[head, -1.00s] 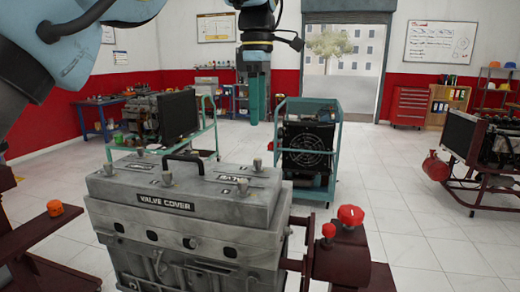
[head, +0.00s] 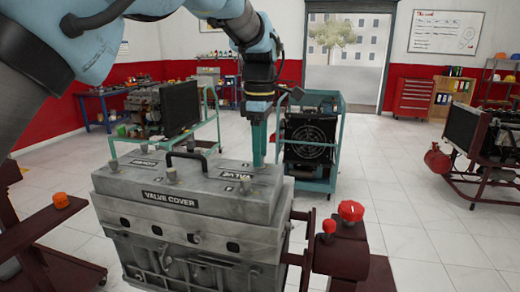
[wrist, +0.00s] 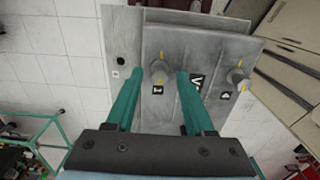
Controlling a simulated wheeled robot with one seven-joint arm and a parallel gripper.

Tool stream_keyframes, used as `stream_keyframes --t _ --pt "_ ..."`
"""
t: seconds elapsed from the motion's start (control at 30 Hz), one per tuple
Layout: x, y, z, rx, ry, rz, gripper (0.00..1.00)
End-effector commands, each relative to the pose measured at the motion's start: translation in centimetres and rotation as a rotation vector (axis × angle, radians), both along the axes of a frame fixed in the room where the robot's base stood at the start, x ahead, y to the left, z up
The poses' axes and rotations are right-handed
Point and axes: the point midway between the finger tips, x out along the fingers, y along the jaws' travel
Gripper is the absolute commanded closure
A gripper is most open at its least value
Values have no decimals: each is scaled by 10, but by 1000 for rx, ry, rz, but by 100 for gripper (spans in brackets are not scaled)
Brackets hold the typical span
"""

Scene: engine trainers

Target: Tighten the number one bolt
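The grey valve cover (head: 172,201) sits on the engine block, with several bolts standing up from its top. In the wrist view, the bolt marked 1 (wrist: 159,72) shows between my gripper's fingertips, with a yellow mark beside it. My gripper (wrist: 158,80) is open, with one teal finger on each side of that bolt and gaps visible. In the head view my gripper (head: 258,160) points straight down at the cover's far right part and hides the bolt there. I cannot tell how high the fingertips are above the cover.
Another bolt (wrist: 237,77) stands to the right in the wrist view. A black handle (head: 187,158) rises from the cover's top. Red knobs (head: 350,211) stand on the stand at the right. A teal-framed trainer (head: 310,145) is behind the engine. White floor lies open at the right.

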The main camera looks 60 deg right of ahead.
Motion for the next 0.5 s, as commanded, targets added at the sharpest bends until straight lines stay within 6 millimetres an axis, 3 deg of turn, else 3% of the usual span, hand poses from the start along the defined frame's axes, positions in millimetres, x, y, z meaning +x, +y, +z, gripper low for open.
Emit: stream_keyframes --t 0.07,0.43,0.5 --pt "0 0 0 0 0 0 55" --pt "0 0 1 0 0 0 97" --pt "0 0 1 0 0 0 100"
